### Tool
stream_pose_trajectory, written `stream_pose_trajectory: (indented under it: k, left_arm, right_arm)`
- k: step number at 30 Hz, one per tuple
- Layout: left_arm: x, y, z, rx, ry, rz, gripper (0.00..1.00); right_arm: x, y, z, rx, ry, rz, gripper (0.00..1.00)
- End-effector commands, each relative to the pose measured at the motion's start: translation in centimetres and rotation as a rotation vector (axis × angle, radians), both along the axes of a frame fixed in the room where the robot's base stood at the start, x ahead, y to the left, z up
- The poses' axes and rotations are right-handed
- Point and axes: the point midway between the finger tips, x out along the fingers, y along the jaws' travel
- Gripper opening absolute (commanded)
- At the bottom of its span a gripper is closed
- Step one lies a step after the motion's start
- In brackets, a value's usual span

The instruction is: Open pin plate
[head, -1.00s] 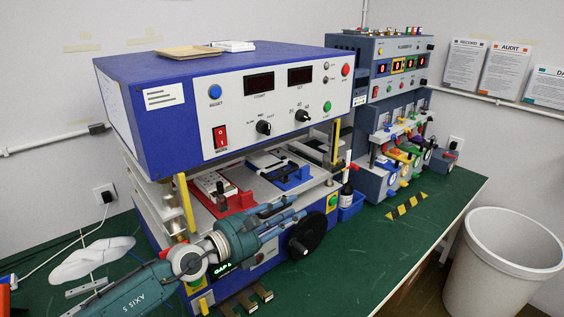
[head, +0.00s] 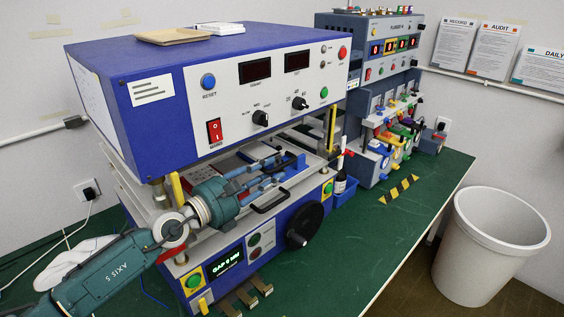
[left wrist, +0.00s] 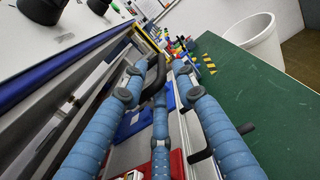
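The blue and grey test machine (head: 225,100) fills the middle of the head view, with a grey plate level under its upper housing. A black handle (head: 270,203) sits at the plate's front; I cannot tell for sure which layer is the pin plate. My left gripper (head: 278,170) reaches in from the left at plate height, under the housing. Its three blue fingers are straight and apart in the left wrist view (left wrist: 157,78). A dark handle (left wrist: 158,84) shows between their tips; contact is unclear. Another handle (left wrist: 225,145) is lower right. My right gripper is not in view.
A blue fixture (head: 291,165) lies inside the machine, behind the fingers. A black hand wheel (head: 303,226) sticks out at its front. The green table's right front is clear.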

Motion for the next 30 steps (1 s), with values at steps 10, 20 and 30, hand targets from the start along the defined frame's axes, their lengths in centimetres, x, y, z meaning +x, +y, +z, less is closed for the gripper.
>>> stream_pose_trajectory:
  k: [10, 20, 30]
  left_arm:
    - [3.7, -3.7, 0.0, -0.001, 0.000, -0.001, 0.29]
    - [4.4, -4.3, 0.0, 0.001, -0.001, -0.001, 0.29]
    - [4.4, -4.3, 0.0, 0.001, 0.001, -0.001, 0.00]
  right_arm:
    - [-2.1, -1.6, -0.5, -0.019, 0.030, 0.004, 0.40]
    - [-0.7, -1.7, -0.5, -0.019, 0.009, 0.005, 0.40]
    - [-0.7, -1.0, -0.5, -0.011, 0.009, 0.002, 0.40]
